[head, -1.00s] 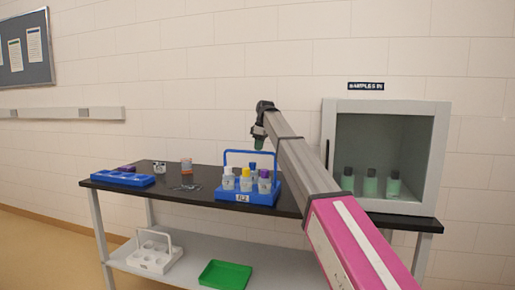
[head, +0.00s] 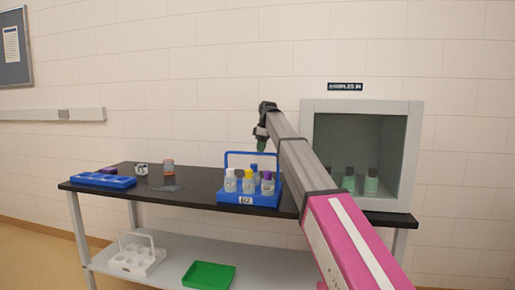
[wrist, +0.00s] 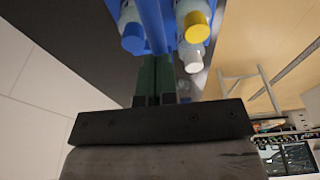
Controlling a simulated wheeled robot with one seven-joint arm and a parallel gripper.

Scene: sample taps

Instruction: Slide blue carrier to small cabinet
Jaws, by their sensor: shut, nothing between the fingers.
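The blue carrier (head: 248,197) stands upright on the black bench top, with several capped sample bottles in it and a tall blue handle (head: 252,153). The small cabinet (head: 412,150), grey with an open front, stands on the bench to its right, with green bottles inside. My gripper (head: 262,145) is shut and empty, pointing down at the handle's top bar. In the wrist view its green fingers (wrist: 153,80) are close to the carrier (wrist: 152,22); I cannot tell whether they touch it. My arm hides part of the cabinet's left side.
A white carrier (head: 137,262) and a green tray (head: 208,275) are on the lower shelf. A narrow bench strip separates carrier and cabinet.

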